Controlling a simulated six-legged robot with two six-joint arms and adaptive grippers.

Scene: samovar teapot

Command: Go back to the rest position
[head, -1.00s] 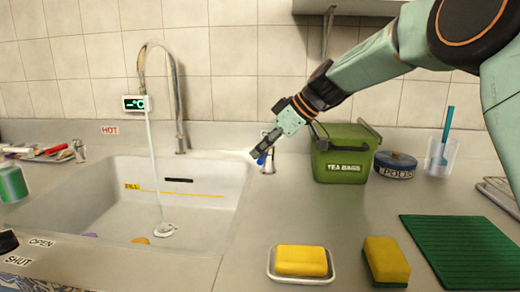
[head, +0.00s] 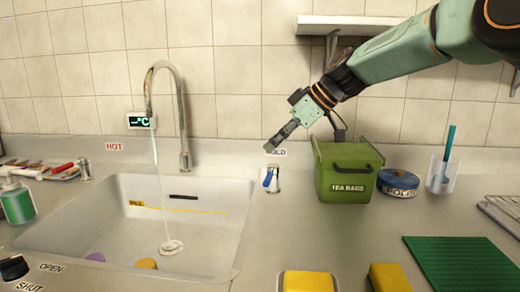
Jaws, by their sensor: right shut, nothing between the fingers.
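My right gripper (head: 274,149) comes in from the upper right on its pale green arm. It is shut and empty, in the air above and in front of the blue-handled cold tap (head: 271,180), apart from it. A thin stream of water (head: 157,180) runs from the curved metal faucet (head: 181,110) into the sink (head: 215,225). My left gripper does not show in the head view.
Yellow sponges (head: 308,281) and a green mat (head: 465,262) lie at the front. A shelf (head: 350,24) hangs on the wall.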

